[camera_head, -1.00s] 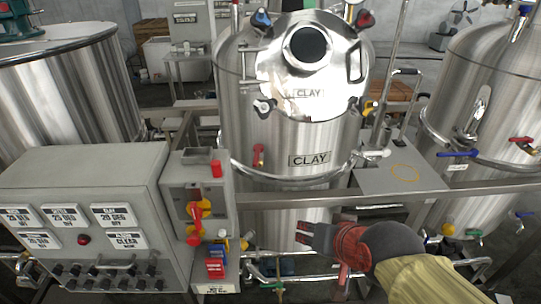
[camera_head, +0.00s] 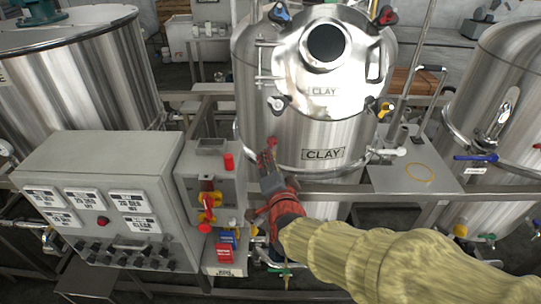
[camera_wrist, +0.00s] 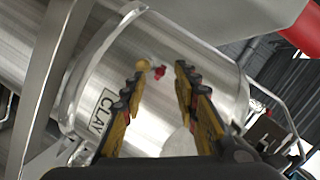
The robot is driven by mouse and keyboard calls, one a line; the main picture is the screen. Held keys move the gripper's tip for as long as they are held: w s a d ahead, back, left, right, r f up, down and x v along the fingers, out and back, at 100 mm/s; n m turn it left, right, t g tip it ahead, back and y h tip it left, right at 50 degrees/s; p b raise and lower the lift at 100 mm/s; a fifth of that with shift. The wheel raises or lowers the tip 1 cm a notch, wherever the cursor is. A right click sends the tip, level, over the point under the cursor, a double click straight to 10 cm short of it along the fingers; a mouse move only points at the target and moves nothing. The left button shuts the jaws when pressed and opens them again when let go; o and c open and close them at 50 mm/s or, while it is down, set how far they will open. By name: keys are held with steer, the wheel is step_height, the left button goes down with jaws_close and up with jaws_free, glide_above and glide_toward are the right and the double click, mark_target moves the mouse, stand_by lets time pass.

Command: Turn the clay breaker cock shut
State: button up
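The steel clay tank (camera_head: 300,150) stands in the middle of the head view, with CLAY labels on its lid and side. My gripper is open and empty, pointing at the tank wall. I cannot tell the handle's exact angle.
A grey control panel (camera_head: 100,170) and a box with red and yellow switches (camera_head: 208,185) stand left of my arm. A steel rail (camera_head: 350,192) crosses before the tank. A grey plate (camera_head: 405,172) lies to the right. Another tank (camera_head: 500,100) stands at the far right.

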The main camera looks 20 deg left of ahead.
steer(key=shift+b+x, duration=0.3)
steer(key=shift+x, duration=2.05)
steer(key=c, duration=0.3)
steer(key=c, duration=0.4)
jaws_close()
